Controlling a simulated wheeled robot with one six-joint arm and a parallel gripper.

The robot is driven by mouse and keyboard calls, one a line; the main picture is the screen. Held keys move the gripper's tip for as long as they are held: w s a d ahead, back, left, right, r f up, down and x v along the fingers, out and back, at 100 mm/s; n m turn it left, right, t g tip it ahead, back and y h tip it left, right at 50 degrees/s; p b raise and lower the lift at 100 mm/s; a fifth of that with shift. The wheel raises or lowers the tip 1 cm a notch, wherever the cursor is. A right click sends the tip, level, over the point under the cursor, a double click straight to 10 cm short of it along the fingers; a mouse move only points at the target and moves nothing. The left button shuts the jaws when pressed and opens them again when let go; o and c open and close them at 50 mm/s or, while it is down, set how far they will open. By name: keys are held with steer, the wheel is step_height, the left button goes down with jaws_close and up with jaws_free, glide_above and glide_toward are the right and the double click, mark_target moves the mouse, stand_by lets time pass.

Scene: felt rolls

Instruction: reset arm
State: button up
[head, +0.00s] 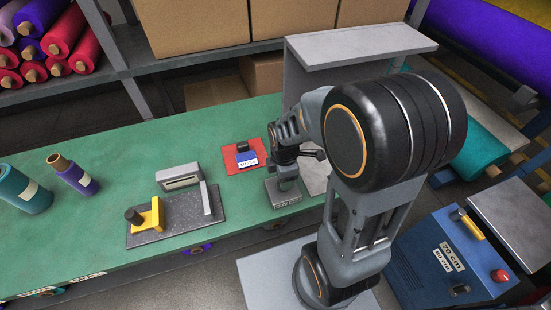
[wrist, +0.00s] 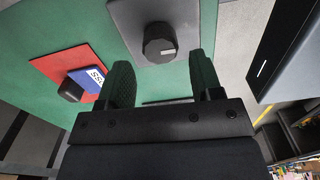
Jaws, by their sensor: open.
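My gripper (wrist: 163,78) is open, with its two dark fingers apart and nothing held between them. In the wrist view a dark faceted knob (wrist: 160,44) on a grey plate (wrist: 188,14) shows beyond the gap between the fingertips. In the head view my gripper (head: 291,157) is low over the right end of the green table (head: 110,160), just above a small grey block (head: 283,194). My arm partly hides this area, and I cannot tell whether the fingers touch anything.
A red mat (head: 235,167) with a blue-and-white labelled piece (head: 247,159) lies left of the gripper. A dark tray (head: 180,228) holds a yellow piece (head: 153,214). A grey shelf unit (head: 360,45) and blue cabinet (head: 440,265) are nearby.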

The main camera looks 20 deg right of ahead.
steer(key=m, duration=0.2)
steer(key=s+m, duration=0.1)
steer(key=m, duration=0.2)
steer(key=shift+g, duration=0.3)
steer(key=s+r+m+t, duration=0.3)
steer(key=r+m+t, duration=0.1)
steer(key=r+m, duration=0.8)
steer(key=v, duration=0.2)
steer(key=shift+r, duration=0.35)
steer(key=shift+s, duration=0.1)
stand_by(2.0)
